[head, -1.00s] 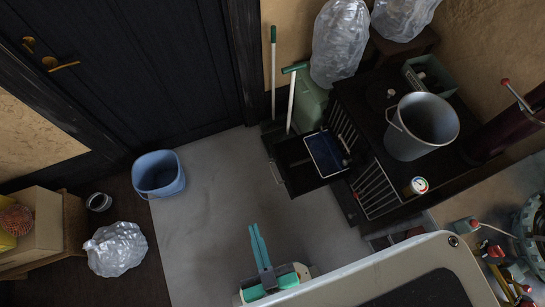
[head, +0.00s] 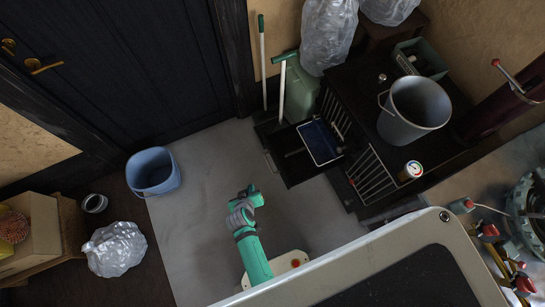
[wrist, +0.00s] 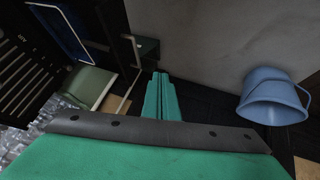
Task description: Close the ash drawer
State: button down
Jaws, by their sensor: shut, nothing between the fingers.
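The ash drawer (head: 298,172) is pulled out from the dark stove (head: 365,160), with its handle (head: 268,160) on the left-hand front.
A blue bucket (head: 153,172) stands on the left. A metal bucket (head: 414,108) and a small tin (head: 411,170) sit on the stove top. The grey floor before the drawer is clear.

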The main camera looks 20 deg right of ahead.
jog(key=w+d+f+g+h, duration=0.2)
jog(key=w+d+f, duration=0.7)
jog(key=d, duration=0.5)
jog(key=shift+w+f+m, duration=0.15)
jog(key=shift+w+m, duration=0.15)
jog(key=shift+w, duration=0.4)
